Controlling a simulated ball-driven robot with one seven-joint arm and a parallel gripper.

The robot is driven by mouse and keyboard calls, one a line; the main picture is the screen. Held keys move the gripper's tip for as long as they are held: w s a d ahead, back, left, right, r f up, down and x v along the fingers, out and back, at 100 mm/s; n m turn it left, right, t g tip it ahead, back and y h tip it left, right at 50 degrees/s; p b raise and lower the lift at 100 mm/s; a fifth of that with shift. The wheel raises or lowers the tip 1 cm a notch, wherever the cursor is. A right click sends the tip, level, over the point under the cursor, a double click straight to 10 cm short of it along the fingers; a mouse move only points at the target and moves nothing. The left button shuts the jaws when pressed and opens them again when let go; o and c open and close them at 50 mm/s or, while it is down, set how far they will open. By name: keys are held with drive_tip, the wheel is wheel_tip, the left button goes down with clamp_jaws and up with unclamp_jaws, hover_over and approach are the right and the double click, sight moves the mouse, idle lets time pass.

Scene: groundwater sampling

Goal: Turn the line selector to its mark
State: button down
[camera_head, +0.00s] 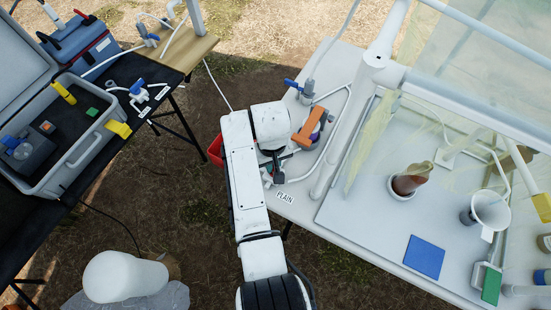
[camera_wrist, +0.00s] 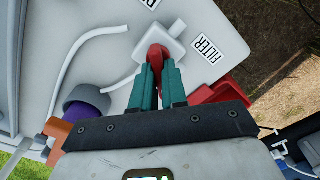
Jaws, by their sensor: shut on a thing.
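The line selector has a red handle (camera_wrist: 157,53) on a white body (camera_wrist: 174,42) on the light table top, seen in the wrist view. My gripper (camera_wrist: 159,78) has its teal fingers closed around the red handle, which shows at and between the tips. A FILTER label (camera_wrist: 207,48) lies to the right of the selector, and part of another label (camera_wrist: 150,3) shows at the top edge. In the head view my gripper (camera_head: 276,168) is at the table's left edge, above the PLAIN label (camera_head: 285,197); my arm hides the selector handle there.
A purple and grey part (camera_wrist: 88,103) stands left of my fingers, near an orange part (camera_head: 309,128) in the head view. A blue-handled valve (camera_head: 299,88) stands farther back. A red container (camera_head: 215,150) sits beside the table edge. White tubing (camera_wrist: 86,46) crosses the table.

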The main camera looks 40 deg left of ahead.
drive_tip(key=n, duration=0.3)
drive_tip(key=n+p, duration=0.1)
drive_tip(key=shift+s+d, duration=0.1)
drive_tip(key=shift+s, duration=0.15)
drive_tip(key=n, duration=0.4)
drive_tip(key=shift+s+f, duration=0.1)
drive_tip(key=shift+s, duration=0.1)
drive_tip(key=c, duration=1.1)
unclamp_jaws()
drive_tip(key=shift+a, duration=0.25)
drive_tip(key=shift+w, duration=0.1)
wheel_tip(320, 180, up, 11)
drive_tip(key=shift+f, duration=0.1)
